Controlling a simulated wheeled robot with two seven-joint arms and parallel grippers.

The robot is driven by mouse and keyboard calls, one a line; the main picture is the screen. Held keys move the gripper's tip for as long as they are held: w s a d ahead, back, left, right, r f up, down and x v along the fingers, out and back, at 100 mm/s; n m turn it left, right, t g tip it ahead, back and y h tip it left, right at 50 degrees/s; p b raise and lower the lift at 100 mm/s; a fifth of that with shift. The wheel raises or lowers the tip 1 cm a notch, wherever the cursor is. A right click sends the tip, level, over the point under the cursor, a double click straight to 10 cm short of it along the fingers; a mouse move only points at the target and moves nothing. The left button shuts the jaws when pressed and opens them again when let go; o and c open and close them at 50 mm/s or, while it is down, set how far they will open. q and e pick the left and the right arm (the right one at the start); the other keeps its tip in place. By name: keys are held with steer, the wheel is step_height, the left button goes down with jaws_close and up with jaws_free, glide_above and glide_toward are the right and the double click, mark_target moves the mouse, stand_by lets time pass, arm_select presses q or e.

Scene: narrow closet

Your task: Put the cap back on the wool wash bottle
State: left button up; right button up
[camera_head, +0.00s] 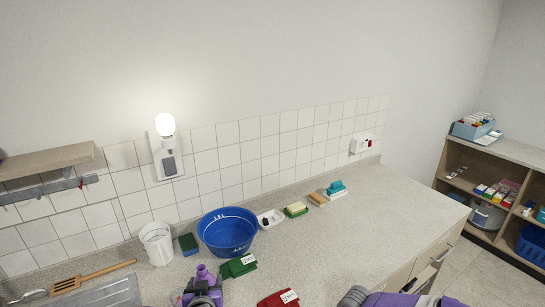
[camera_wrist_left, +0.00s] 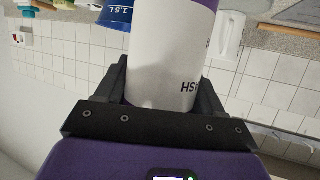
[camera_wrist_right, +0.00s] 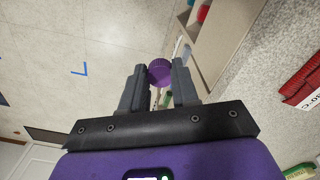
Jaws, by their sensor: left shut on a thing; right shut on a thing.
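The wool wash bottle (camera_wrist_left: 165,55) is white with a purple part and the dark letters "SH" showing. My left gripper (camera_wrist_left: 160,88) is shut around its white body. In the head view the bottle's purple top (camera_head: 204,272) shows at the bottom edge, in front of the counter's blue basin; its opening is too small to make out. The cap (camera_wrist_right: 160,73) is small, purple and ribbed. My right gripper (camera_wrist_right: 158,76) is shut on it at the fingertips, over the floor beside the counter in the right wrist view. The cap is apart from the bottle and not seen in the head view.
On the counter (camera_head: 370,220) stand a blue basin (camera_head: 227,248), a white cup (camera_head: 157,244), a green packet (camera_head: 238,266), a red packet (camera_head: 279,299), sponges and a soap dish (camera_head: 270,219). The counter's right part is clear. A shelf unit (camera_head: 505,150) stands far right.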

arm_select(q)
steer(key=shift+w+d+r+m+h+b, duration=0.1)
steer(key=shift+d+m+h+b, duration=0.25)
steer(key=shift+m+h, duration=0.2)
steer(key=shift+w+d+r+m+h+b, duration=0.1)
steer(key=shift+d+m+h+b, duration=0.2)
steer(key=shift+m+h, duration=0.25)
arm_select(e)
steer(key=n, duration=0.2)
steer(key=s+a+n, duration=0.1)
steer(key=n, duration=0.1)
steer(key=s+n, duration=0.1)
steer(key=n, duration=0.1)
steer(key=shift+a+f+n, duration=0.25)
steer(key=shift+a+n, duration=0.05)
steer(key=shift+a, duration=0.1)
arm_select(q)
steer(key=s+d, duration=0.2)
steer(key=d, duration=0.6)
steer(key=s+d, duration=0.2)
steer(key=d, duration=0.7)
steer(key=shift+d, duration=0.2)
